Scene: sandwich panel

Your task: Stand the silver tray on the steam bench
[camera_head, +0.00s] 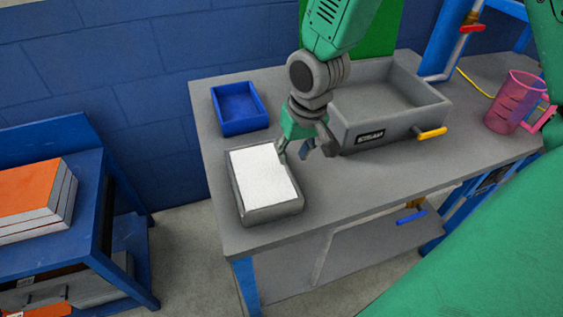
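A grey metallic tray (270,213), which I take for the silver tray, lies flat near the front left corner of the grey bench top (400,182). A white slab or sheet (263,173) fills its inside. My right gripper (306,150) reaches down from the top, just right of the tray's far right corner. Its fingers are apart, and one is close to the tray's rim; I cannot tell whether it touches. My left gripper is not in view.
A small blue bin (239,109) stands behind the tray. A pink jug (513,102) stands at the right. A yellow handle (432,133) sticks out of the basin. A blue shelf (75,245) with orange-topped stacks is at the left. The bench's front middle is clear.

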